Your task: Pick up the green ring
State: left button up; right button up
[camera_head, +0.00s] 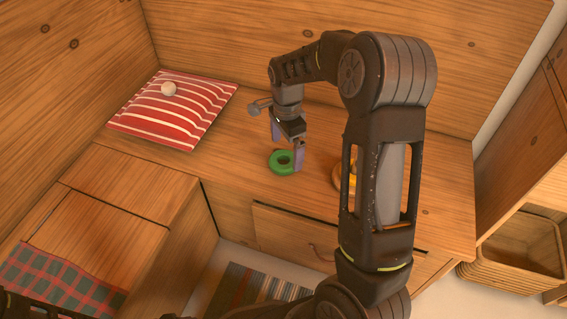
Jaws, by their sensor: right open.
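The green ring (281,163) lies flat on the wooden counter, near its front edge. My right gripper (287,146) points down at the ring. It is open, with one purple-grey finger at the ring's right side and the other finger behind it to the left. I cannot tell whether a finger touches the ring. My left gripper is not in view.
A red and white striped cushion (172,108) with a small pale ball (168,88) on it lies at the counter's left. A round wooden dish (340,178) with something yellow is partly hidden behind my right arm. A drawer (290,236) is below. A wicker basket (518,254) stands at the right.

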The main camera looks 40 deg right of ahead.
aim_at(286, 156)
notch_tip(286, 156, down, 4)
jog(key=shift+r+b, duration=0.15)
jog(key=shift+b, duration=0.35)
jog(key=shift+c, duration=0.3)
jog(key=c, duration=1.4)
